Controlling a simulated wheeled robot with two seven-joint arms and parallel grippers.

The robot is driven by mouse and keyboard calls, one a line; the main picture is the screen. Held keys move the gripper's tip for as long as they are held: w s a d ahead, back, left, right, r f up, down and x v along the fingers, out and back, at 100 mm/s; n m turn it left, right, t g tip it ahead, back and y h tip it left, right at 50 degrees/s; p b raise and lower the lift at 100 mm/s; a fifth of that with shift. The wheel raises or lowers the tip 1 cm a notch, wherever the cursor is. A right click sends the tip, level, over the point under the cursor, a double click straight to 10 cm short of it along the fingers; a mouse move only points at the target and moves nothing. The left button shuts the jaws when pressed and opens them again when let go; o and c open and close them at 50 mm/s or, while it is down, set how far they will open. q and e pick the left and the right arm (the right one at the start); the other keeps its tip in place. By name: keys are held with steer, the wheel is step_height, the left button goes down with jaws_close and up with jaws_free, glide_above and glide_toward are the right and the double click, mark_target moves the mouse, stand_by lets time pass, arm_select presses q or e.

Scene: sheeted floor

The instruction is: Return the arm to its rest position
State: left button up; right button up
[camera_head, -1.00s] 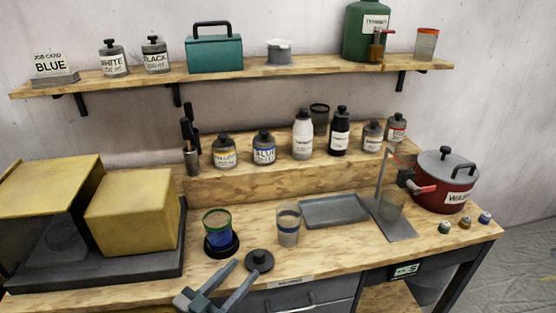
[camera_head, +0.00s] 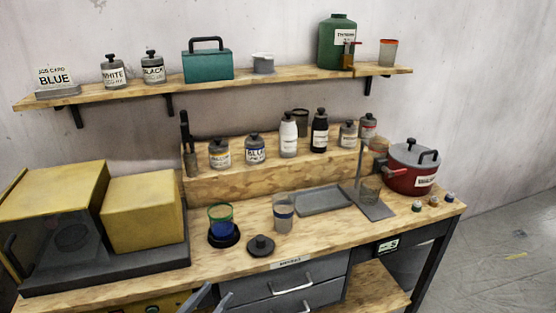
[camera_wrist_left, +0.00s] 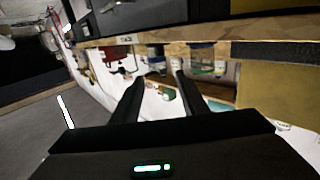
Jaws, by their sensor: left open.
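My left gripper (camera_head: 210,297) shows at the bottom edge of the head view, in front of the workbench (camera_head: 240,268). In the left wrist view its two fingers (camera_wrist_left: 160,82) are apart with nothing between them. My right gripper is not in view.
A yellow machine (camera_head: 140,213) fills the bench's left side. A grey tray (camera_head: 322,200), a stand (camera_head: 375,210) and a red pot (camera_head: 411,177) are at the right. Drawers (camera_head: 290,285) are under the front edge. Bottles line the raised step, and a wall shelf (camera_head: 215,88) hangs above.

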arm_select(q)
steer(key=s+a+f+n+g+y, duration=0.1)
steer(key=s+a+f+g+y, duration=0.15)
steer(key=f, duration=1.05)
steer(key=s+a+f+n+g+y, duration=0.1)
steer(key=s+a+f+g+y, duration=0.2)
steer(key=f, duration=1)
steer(key=s+a+f+n+g+y, duration=0.1)
steer(key=s+a+f, duration=0.25)
steer(key=f, duration=0.95)
steer(key=s+a+f+g, duration=0.2)
steer(key=s+f+g, duration=0.2)
steer(key=s+f, duration=1.05)
steer(key=s+f+g+y, duration=0.1)
steer(key=s+f, duration=0.4)
steer(key=s, duration=0.6)
steer(key=s+f+g, duration=0.3)
steer(key=s+f, duration=0.1)
steer(key=s, duration=0.8)
steer(key=shift+s+f+y, duration=0.2)
steer(key=shift+f+y, duration=0.15)
steer(key=shift+f, duration=0.05)
